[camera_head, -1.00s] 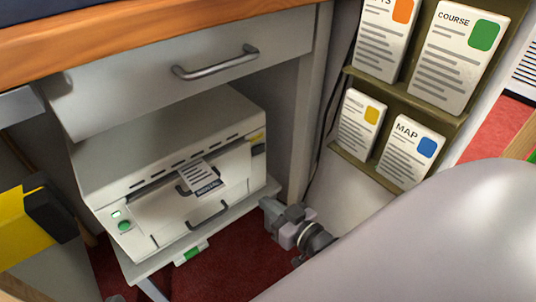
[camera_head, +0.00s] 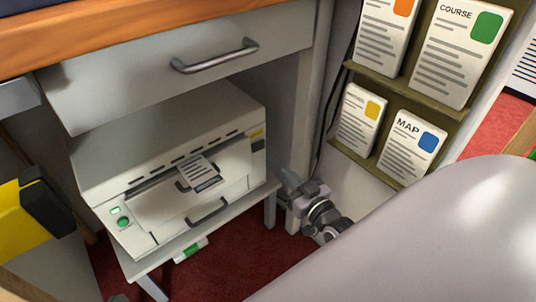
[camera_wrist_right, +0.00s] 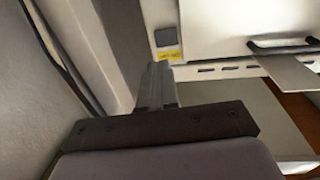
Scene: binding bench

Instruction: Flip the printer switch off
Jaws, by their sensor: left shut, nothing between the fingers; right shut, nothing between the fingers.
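The off-white printer (camera_head: 150,150) stands on a low shelf under the drawer. Its grey switch (camera_head: 258,145) is at the right end of the front, beside a yellow label; both show in the right wrist view, the switch (camera_wrist_right: 166,37) above the label (camera_wrist_right: 169,54). I cannot tell the switch's position. A small lamp (camera_head: 115,210) at the printer's front left looks green. My right gripper (camera_head: 286,177) is shut and empty, to the lower right of the switch; its fingers (camera_wrist_right: 155,77) appear close to the label, apparently not touching.
The drawer (camera_head: 190,75) with its metal handle overhangs the printer. A desk leg (camera_head: 305,120) and brochure racks (camera_head: 390,85) stand to the right. A yellow and black object (camera_head: 30,212) is at the left. A printed sheet (camera_head: 198,172) sticks out of the printer.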

